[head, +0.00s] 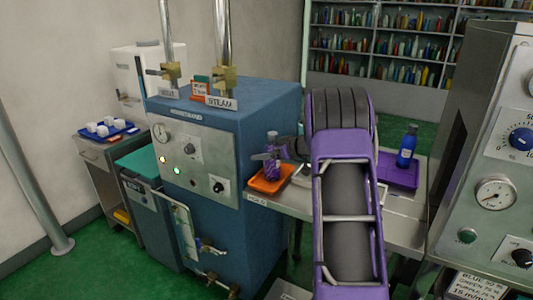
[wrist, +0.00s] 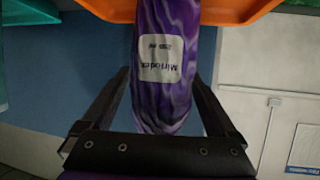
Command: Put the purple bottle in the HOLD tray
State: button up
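The purple bottle (head: 272,168), with marbled purple sides and a white label, is upright at the orange tray (head: 258,186) on the metal bench. A small label reading HOLD is on the bench edge below this tray. My gripper (head: 273,156) comes from the right, with its fingers either side of the bottle. In the wrist view the bottle (wrist: 163,100) appears inverted between the fingertips (wrist: 162,75), which look to touch its sides. The orange tray (wrist: 240,12) crosses the top of that view. The bottle's base is out of that frame; I cannot tell whether it rests on the tray.
A purple tray (head: 400,172) with a blue bottle (head: 407,147) stands on the bench to the right. A blue steam machine (head: 245,150) stands close left of the orange tray. A steel panel (head: 490,150) with gauges is at the far right. My arm hides the bench's middle.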

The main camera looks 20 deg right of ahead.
jog(key=p+v, duration=0.1)
jog(key=v, duration=1.1)
jog(key=shift+p, duration=0.3)
